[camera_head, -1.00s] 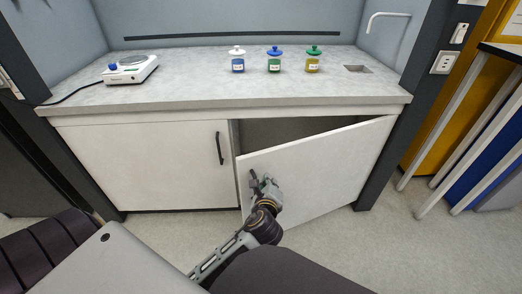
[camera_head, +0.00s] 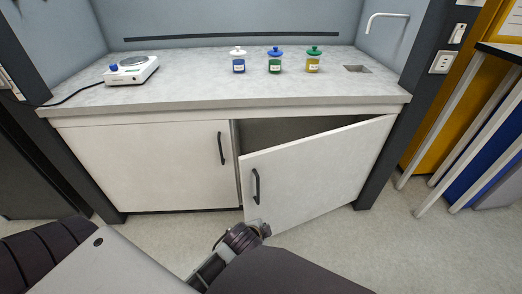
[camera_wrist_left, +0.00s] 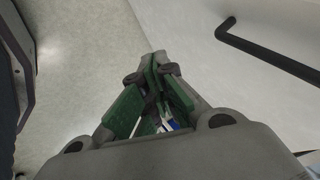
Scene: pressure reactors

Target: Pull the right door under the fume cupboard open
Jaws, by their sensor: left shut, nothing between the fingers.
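The white right door (camera_head: 315,170) under the fume cupboard stands partly open, its left edge swung out and its right edge at the frame. Its black bar handle (camera_head: 256,186) is near the left edge and free; the handle also shows at the upper right in the left wrist view (camera_wrist_left: 270,50). My left gripper (camera_wrist_left: 158,65) is shut and empty, apart from the handle. In the head view its wrist is low in front of the door's lower left corner, and the fingers are mostly hidden. My right gripper is not in view.
The left door (camera_head: 150,165) is closed. The worktop (camera_head: 200,92) carries a hotplate device (camera_head: 130,70) and three jars with white, blue and green lids. A white-legged table frame (camera_head: 450,140) stands at the right. Bare floor (camera_head: 330,240) lies before the door.

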